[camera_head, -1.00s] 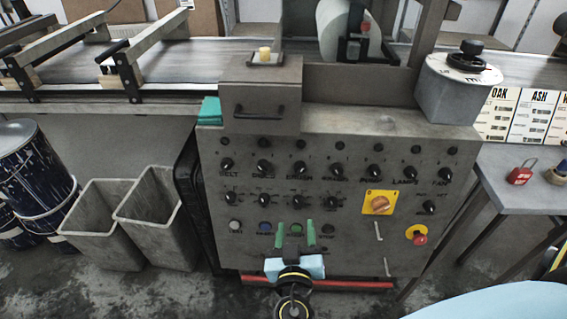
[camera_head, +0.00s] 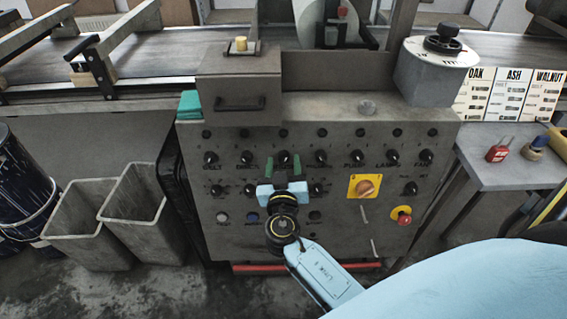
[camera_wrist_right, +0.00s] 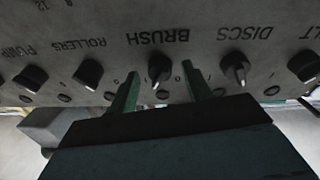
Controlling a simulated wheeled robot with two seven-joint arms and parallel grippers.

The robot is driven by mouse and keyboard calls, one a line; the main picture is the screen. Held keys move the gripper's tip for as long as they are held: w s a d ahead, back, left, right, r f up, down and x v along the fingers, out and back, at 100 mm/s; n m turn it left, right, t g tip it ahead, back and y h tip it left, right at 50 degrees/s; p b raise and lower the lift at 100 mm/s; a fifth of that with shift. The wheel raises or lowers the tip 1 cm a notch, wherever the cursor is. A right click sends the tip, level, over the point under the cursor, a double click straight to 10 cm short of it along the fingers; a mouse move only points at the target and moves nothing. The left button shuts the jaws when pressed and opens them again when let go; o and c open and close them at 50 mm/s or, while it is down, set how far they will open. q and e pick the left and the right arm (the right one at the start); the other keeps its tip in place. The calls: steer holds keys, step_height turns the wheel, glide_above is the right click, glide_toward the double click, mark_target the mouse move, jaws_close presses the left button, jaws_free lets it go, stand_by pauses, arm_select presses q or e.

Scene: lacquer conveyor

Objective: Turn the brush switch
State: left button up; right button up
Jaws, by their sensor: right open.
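The brush switch (camera_wrist_right: 160,68) is a black knob with a pale pointer line on the grey control panel (camera_head: 340,210). The upside-down label BRUSH shows beside it in the wrist view. My right gripper (camera_head: 283,162) is open, with green fingers and a pale blue body. In the wrist view its two fingertips (camera_wrist_right: 160,78) stand one on each side of the brush knob, with gaps; I cannot tell how deep they reach. In the head view the gripper partly hides the knob. My left gripper is not in view.
The discs knob (camera_wrist_right: 236,68) and rollers knob (camera_wrist_right: 89,74) flank the brush switch closely. A lower row of knobs lies partly behind my gripper. An orange rotary switch (camera_head: 367,187) on a yellow plate and a red emergency button (camera_head: 403,217) are to the right.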

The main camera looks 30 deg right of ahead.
steer(key=shift+w+d, duration=0.1)
steer(key=shift+w, duration=0.05)
steer(key=c, duration=1)
steer(key=shift+o, duration=0.2)
